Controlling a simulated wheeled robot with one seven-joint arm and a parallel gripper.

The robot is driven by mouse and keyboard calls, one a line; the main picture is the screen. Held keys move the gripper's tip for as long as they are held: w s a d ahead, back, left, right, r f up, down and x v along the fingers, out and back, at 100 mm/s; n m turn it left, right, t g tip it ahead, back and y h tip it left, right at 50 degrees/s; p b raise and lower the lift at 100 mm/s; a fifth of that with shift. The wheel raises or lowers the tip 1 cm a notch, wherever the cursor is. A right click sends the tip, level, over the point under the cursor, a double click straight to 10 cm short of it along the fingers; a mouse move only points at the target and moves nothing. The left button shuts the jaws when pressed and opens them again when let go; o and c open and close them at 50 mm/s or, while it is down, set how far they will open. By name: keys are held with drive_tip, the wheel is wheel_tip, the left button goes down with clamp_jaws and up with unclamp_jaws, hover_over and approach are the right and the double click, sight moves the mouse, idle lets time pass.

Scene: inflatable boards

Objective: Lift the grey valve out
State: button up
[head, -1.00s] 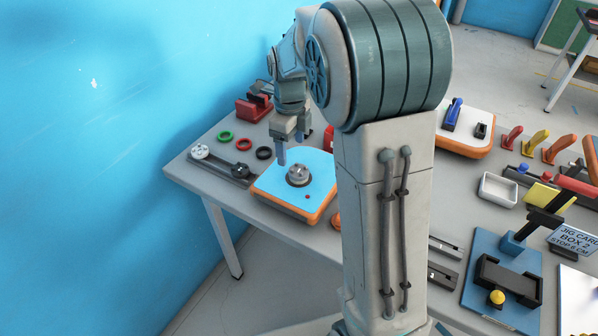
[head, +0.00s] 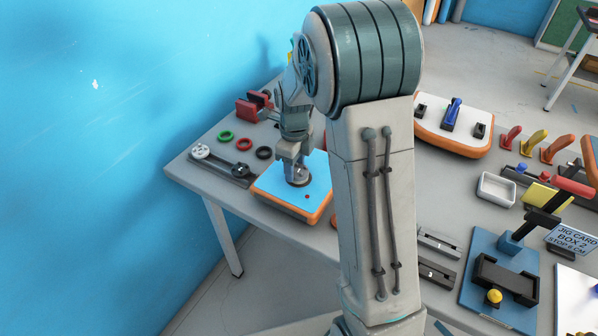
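The grey valve (head: 300,183) sits in the light blue top of a small orange-edged board (head: 270,190) on the grey table. My gripper (head: 297,174) points down at the valve, with its fingers at the valve's level in the picture. The gripper hides most of the valve's upper part. I cannot tell whether the fingers touch the valve or how far apart they are.
Green (head: 227,137), red (head: 245,144) and black (head: 264,153) rings lie behind the board. A dark holder with a pale round part (head: 200,151) is at left. A red clamp-like block (head: 252,106) stands behind. My arm hides the table's middle.

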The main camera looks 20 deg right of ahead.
drive_tip(key=shift+c, duration=1.3)
drive_tip(key=shift+r, duration=0.1)
